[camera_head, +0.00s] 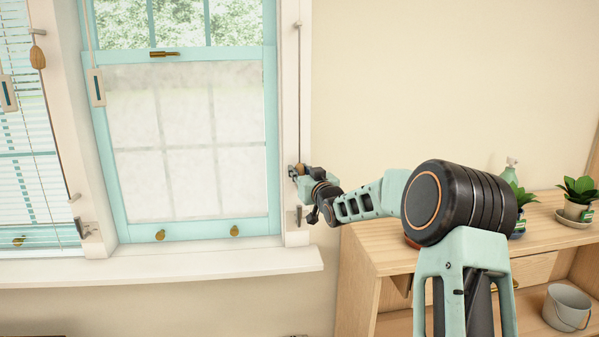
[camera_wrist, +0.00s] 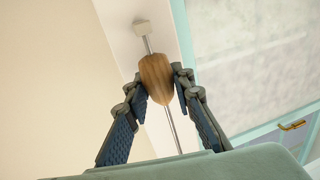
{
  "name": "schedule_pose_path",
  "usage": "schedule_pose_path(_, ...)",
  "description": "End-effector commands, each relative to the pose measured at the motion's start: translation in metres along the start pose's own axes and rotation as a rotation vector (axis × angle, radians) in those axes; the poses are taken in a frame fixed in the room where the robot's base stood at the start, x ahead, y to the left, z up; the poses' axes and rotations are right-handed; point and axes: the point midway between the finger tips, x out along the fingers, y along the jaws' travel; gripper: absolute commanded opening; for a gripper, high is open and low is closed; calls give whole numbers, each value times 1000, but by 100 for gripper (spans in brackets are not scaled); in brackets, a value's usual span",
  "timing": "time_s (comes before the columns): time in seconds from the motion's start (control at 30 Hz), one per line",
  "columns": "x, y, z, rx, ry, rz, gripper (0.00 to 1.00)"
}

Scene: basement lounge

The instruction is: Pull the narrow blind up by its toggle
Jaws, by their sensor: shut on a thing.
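The toggle also shows as a small brown spot in the head view (camera_head: 301,168). My gripper (camera_head: 299,172) is shut on the toggle, with one finger on either side of it in the wrist view. The cord runs straight up from the toggle and also shows below it. A slatted blind (camera_head: 22,130) hangs down over the left window. No slats show over the visible part of the middle window (camera_head: 190,130). The window tops are out of view.
Another wooden toggle (camera_head: 37,57) hangs by the left window. A cleat (camera_head: 298,215) is on the frame just below my gripper. A white sill (camera_head: 180,265) juts out below. A wooden shelf unit (camera_head: 375,260) with potted plants (camera_head: 577,196) and a bucket (camera_head: 567,307) stands right.

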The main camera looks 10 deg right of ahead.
Motion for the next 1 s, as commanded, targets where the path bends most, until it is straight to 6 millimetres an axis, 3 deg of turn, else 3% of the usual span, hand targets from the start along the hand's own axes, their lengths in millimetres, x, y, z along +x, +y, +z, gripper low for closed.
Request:
schedule_pose_path(0.03, -1, 0, 9, 2, -17, 0, 0)
schedule_pose_path(0.13, -1, 0, 10, 2, -18, 0, 0)
schedule_pose_path(0.17, -1, 0, 10, 2, -19, 0, 23)
schedule_pose_path(0.33, -1, 0, 8, 2, -15, 0, 42)
schedule_pose_path(0.73, -6, 0, 4, 0, -8, 0, 42)
schedule_pose_path(1.0, -43, 1, 3, -1, -9, 1, 42)
